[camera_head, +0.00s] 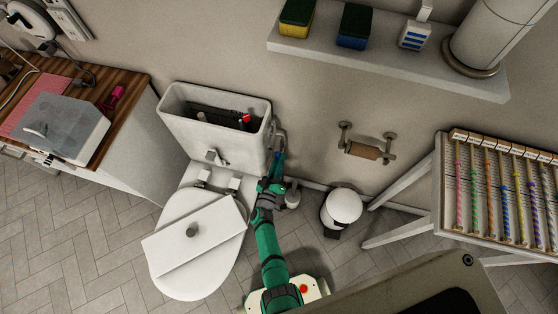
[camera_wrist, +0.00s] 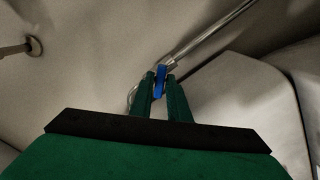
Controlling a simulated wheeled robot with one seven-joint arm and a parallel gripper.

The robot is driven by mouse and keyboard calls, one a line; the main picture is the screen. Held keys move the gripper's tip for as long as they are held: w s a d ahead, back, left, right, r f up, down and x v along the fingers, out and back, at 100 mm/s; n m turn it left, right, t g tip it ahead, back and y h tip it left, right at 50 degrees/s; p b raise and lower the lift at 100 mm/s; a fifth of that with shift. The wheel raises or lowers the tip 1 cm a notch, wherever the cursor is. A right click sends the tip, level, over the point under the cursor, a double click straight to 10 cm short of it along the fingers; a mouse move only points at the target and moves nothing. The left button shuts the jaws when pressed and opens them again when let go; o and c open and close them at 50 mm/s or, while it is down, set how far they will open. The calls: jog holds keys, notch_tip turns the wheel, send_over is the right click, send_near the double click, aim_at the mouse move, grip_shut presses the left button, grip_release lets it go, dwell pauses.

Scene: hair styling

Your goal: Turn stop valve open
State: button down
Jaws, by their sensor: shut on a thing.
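The stop valve's blue handle (camera_wrist: 159,82) sits between my two green fingers in the wrist view. A metal pipe (camera_wrist: 205,35) runs from the valve up to the right. My gripper (camera_wrist: 160,88) is shut on the blue handle. In the head view, my gripper (camera_head: 277,160) reaches down beside the right side of the toilet tank (camera_head: 262,120). The valve is mostly hidden there by my gripper and arm. I cannot tell how far the handle is turned.
The toilet bowl (camera_head: 165,265) with the tank lid (camera_head: 165,248) lying on it stands left of my arm. A small white bin (camera_head: 344,205) and a paper roll holder (camera_head: 368,150) are to the right. A wall shelf (camera_head: 400,62) hangs above. A rack (camera_head: 440,195) stands at far right.

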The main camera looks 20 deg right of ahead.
jog(key=shift+r, duration=0.1)
jog(key=m, duration=0.5)
jog(key=shift+w+a+m, duration=0.15)
jog(key=shift+w+m, duration=0.05)
jog(key=shift+m, duration=0.2)
jog(key=shift+s, duration=0.2)
jog(key=shift+w, duration=0.15)
dwell(0.4)
jog(key=shift+a, duration=0.1)
jog(key=c, duration=1.8)
grip_release()
jog(key=shift+d, duration=0.2)
